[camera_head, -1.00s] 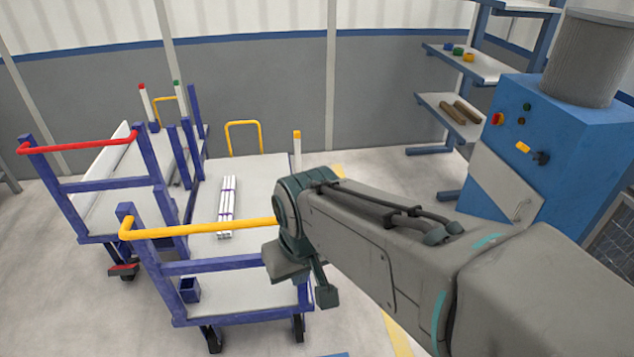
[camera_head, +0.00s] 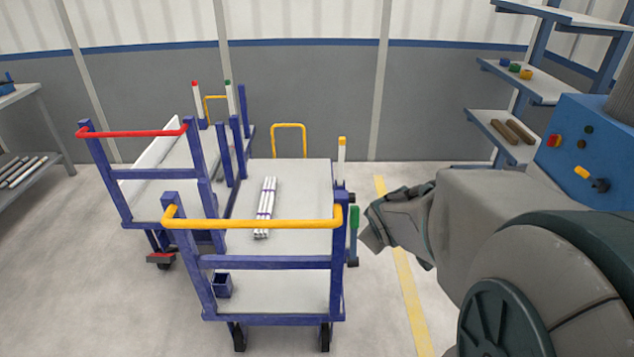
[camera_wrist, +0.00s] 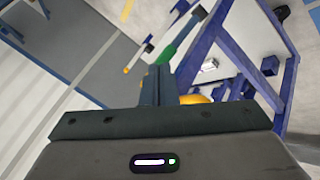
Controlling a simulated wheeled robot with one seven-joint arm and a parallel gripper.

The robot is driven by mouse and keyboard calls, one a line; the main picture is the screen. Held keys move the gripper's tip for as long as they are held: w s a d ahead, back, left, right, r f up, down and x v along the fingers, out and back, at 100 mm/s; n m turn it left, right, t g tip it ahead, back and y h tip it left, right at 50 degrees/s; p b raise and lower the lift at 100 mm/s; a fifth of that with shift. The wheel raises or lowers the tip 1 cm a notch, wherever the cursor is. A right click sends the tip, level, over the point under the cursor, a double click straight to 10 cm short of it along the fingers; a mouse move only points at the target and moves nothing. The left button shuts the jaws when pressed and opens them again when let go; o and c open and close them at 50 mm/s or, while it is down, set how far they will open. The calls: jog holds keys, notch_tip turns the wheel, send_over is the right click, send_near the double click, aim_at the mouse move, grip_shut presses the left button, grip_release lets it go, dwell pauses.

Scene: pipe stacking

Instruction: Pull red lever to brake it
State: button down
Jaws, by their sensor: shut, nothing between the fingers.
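A small red pedal-like lever (camera_head: 160,257) is low at the near wheel of the left cart, which has a red handle (camera_head: 132,133). A green-gripped lever (camera_head: 354,218) stands at the right side of the yellow-handled cart. It also shows in the wrist view (camera_wrist: 166,53), just beyond my fingertips. My gripper (camera_wrist: 156,72) is shut and empty. In the head view my gripper (camera_head: 367,238) is just right of the green lever, far from the red one; its fingers are hard to make out there. I cannot tell whether it touches the green lever.
The yellow-handled cart (camera_head: 240,303) stands beside the left cart and carries a bundle of white pipes (camera_head: 265,205). A blue machine (camera_head: 580,150) and shelves (camera_head: 525,80) are at right. Floor left of the carts is clear.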

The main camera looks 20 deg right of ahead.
jog(key=w+d+f+n+t+y+b, duration=0.1)
jog(key=w+d+f+n+t, duration=0.25)
jog(key=d+n, duration=0.2)
jog(key=shift+s+a+f+n+t+y+b, duration=0.45)
jog(key=shift+f+n+y, duration=0.25)
jog(key=shift+n+y, duration=0.65)
jog(key=shift+s+a+f+n+t+y+b, duration=0.45)
jog(key=shift+f+n+y, duration=0.2)
jog(key=shift+n+y, duration=0.7)
jog(key=shift+s+a+f+n+t+y+b, duration=0.35)
jog(key=shift+s+f+n+t+y, duration=0.3)
jog(key=shift+n+y, duration=0.7)
jog(key=shift+w+a+f+h, duration=0.1)
jog(key=shift+w+h, duration=0.1)
jog(key=shift+h, duration=0.05)
send_over(357, 230)
jog(key=s+a, duration=0.3)
jog(key=s, duration=0.2)
notch_tip(357, 230, down, 3)
jog(key=w+d, duration=0.1)
jog(key=w+d+f, duration=0.1)
jog(key=w, duration=0.1)
jog(key=shift+d+p, duration=0.25)
jog(key=shift+p, duration=0.1)
jog(key=shift+w, duration=0.1)
